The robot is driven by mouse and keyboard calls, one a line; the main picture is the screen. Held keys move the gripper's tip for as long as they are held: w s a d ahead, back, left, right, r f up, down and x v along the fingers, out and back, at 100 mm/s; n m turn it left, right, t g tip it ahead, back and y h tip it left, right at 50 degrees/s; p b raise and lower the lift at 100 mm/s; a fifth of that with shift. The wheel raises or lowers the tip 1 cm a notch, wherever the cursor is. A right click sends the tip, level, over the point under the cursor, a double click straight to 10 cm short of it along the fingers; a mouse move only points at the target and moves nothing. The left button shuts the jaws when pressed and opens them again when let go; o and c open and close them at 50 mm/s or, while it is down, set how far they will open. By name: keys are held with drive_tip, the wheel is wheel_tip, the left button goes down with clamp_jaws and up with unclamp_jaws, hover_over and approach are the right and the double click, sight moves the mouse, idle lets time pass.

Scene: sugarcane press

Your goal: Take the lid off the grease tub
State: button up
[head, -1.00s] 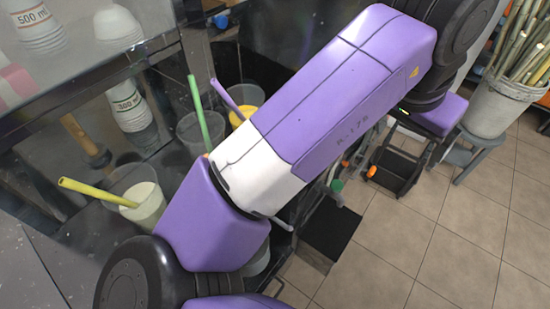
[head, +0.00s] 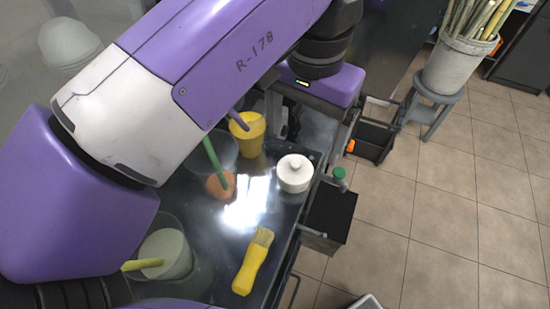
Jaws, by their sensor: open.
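A white round tub (head: 294,173) with a knobbed white lid stands on the dark shiny counter, near its right edge. It looks like the grease tub, and its lid is on. My gripper (head: 278,118) is a little above and left of the tub in the picture, apart from it. Its dark fingers hang partly hidden below my purple wrist. It is open and nothing shows between the fingers.
A brush with a yellow handle (head: 250,268) lies in front of the tub. A yellow cup (head: 247,134), a clear cup with a green stick and a cup of pale liquid (head: 166,254) stand left. A dark open bin (head: 329,211) and tiled floor are right.

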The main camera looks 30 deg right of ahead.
sight(297, 161)
drive_tip(key=shift+w+a+f, duration=0.1)
drive_tip(key=shift+f, duration=0.2)
drive_tip(key=shift+w+f, duration=0.15)
drive_tip(key=shift+f, duration=1.65)
drive_tip(key=shift+w+f, duration=0.1)
drive_tip(key=shift+f, duration=1.65)
drive_tip(key=c, duration=1.4)
drive_tip(key=shift+r, duration=0.1)
